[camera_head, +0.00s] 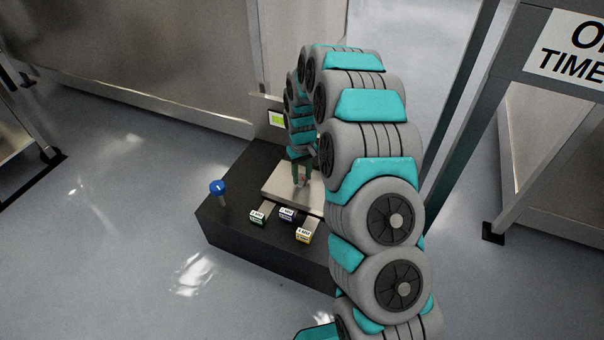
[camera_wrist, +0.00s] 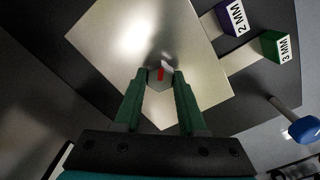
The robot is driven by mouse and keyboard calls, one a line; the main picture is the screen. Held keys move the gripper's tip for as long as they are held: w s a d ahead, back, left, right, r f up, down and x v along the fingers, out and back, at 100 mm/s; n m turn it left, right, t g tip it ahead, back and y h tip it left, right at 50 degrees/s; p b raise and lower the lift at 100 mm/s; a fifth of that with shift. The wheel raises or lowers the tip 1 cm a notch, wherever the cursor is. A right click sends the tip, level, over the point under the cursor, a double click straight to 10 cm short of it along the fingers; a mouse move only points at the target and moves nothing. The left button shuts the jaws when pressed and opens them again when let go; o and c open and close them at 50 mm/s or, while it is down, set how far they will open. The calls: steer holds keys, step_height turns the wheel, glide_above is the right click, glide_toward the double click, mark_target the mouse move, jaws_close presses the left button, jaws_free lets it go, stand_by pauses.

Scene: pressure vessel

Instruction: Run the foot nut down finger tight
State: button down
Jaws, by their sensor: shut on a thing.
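My gripper (camera_wrist: 159,80) points down at a pale metal plate (camera_wrist: 110,45) in the wrist view. Its two green fingers are shut on a small grey hex nut (camera_wrist: 155,84), which has a red mark on or beside it. The nut sits between the fingertips, near the lower corner of the plate. Whether it touches the plate and how its thread sits cannot be told. In the head view my gripper (camera_head: 302,174) is over the plate (camera_head: 281,188), and the nut is too small to make out clearly.
The plate sits on a black block (camera_head: 236,228). Labelled blocks stand in front: a green one (camera_head: 257,217), a purple one (camera_head: 287,214) and a yellow one (camera_head: 303,235). A blue-topped knob (camera_head: 218,187) stands left. A small green-lit display (camera_head: 277,119) is behind.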

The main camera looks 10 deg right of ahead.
mark_target(302, 177)
steer(key=shift+m, duration=1.7)
steer(key=shift+c, duration=2.4)
jaws_free()
step_height(302, 177, up, 8)
steer(key=shift+f+p, duration=0.1)
steer(key=shift+p, duration=0.3)
